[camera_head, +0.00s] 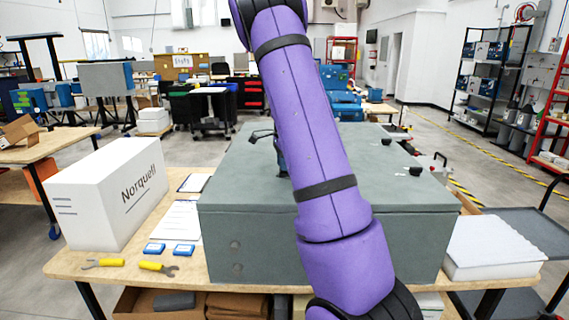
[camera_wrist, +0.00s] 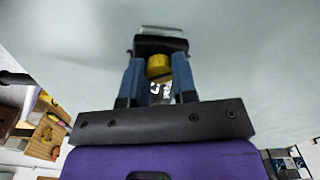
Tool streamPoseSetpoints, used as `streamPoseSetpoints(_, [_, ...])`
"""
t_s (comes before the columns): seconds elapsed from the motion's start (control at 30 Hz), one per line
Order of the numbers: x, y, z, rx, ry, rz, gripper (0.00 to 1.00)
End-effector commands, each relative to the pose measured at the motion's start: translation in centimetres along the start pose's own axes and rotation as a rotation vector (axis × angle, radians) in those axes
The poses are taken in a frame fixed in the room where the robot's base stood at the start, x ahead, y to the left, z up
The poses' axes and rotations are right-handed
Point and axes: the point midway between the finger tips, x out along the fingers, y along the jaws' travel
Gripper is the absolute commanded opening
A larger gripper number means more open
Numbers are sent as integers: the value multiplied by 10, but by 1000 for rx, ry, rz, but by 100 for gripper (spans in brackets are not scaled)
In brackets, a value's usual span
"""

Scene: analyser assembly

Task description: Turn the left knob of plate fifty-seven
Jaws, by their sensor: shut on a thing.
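In the wrist view the two blue fingers of my gripper (camera_wrist: 159,60) point at a pale grey-green surface. They are shut on a black knob (camera_wrist: 160,44). A yellow part (camera_wrist: 159,66) shows between the fingers, with small white marks on dark below it that I cannot read. In the head view my purple arm covers most of the gripper; a bit of blue shows at its left edge. The large grey-green housing (camera_head: 235,225) stands on the table. Which plate the held knob belongs to cannot be told.
Small black fittings (camera_head: 415,171) stand on the housing's right top, and a black bent piece sticks up near its middle. A white "Norquell" box (camera_head: 115,192), papers, blue cards and yellow-handled tools (camera_head: 158,267) lie at left. A white block (camera_head: 490,247) sits at right.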

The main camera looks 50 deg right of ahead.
Motion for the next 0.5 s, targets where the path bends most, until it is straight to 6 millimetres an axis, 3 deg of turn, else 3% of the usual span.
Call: streamPoseSetpoints(0.5, [-2,-2,1,489,-1,-7,2])
